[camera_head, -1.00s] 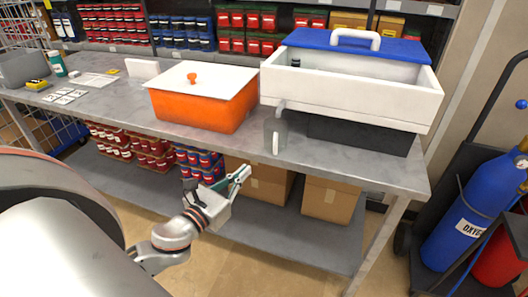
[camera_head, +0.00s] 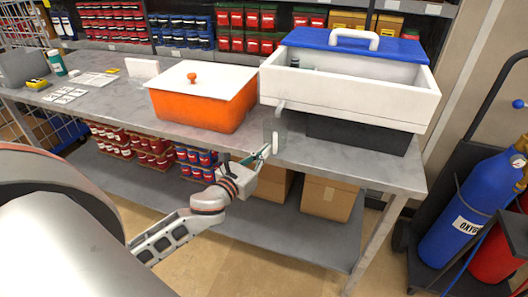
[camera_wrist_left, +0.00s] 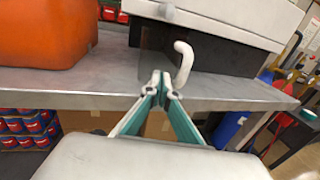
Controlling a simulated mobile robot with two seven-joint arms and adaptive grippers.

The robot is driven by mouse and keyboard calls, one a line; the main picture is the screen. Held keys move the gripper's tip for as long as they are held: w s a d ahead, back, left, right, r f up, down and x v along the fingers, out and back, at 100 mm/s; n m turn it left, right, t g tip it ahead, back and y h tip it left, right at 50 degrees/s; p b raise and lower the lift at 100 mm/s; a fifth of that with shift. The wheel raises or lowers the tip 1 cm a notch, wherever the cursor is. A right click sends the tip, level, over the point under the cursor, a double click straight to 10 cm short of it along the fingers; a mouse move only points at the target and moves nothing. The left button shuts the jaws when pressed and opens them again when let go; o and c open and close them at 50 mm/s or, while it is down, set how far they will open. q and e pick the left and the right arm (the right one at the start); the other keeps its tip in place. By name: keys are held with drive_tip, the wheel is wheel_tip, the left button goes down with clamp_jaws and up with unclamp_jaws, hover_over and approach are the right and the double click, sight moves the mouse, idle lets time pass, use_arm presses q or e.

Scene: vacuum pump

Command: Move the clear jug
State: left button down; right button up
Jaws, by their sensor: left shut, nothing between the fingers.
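The clear jug (camera_head: 273,130) is a small see-through vessel with a white handle. It stands at the front edge of the grey table, in front of the white bin. In the left wrist view the jug's white handle (camera_wrist_left: 183,62) shows just beyond the fingertips, and its clear body is hard to make out. My left gripper (camera_head: 265,152) is shut and empty, at the table's front edge by the jug. Its teal fingers (camera_wrist_left: 161,82) meet at the tips in the left wrist view. I cannot tell whether they touch the jug. My right gripper is not in view.
An orange box (camera_head: 208,114) with a white lid stands left of the jug. The white bin (camera_head: 345,98) with a blue lid (camera_head: 350,44) stands behind it. The table (camera_head: 375,170) is bare at front right. Cardboard boxes (camera_head: 328,198) sit on the lower shelf.

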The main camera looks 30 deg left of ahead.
use_arm(q)
drive_tip(key=shift+w+r+p, duration=0.15)
drive_tip(key=shift+w+p, duration=0.2)
drive_tip(key=shift+w, duration=0.75)
drive_tip(key=shift+s, duration=0.1)
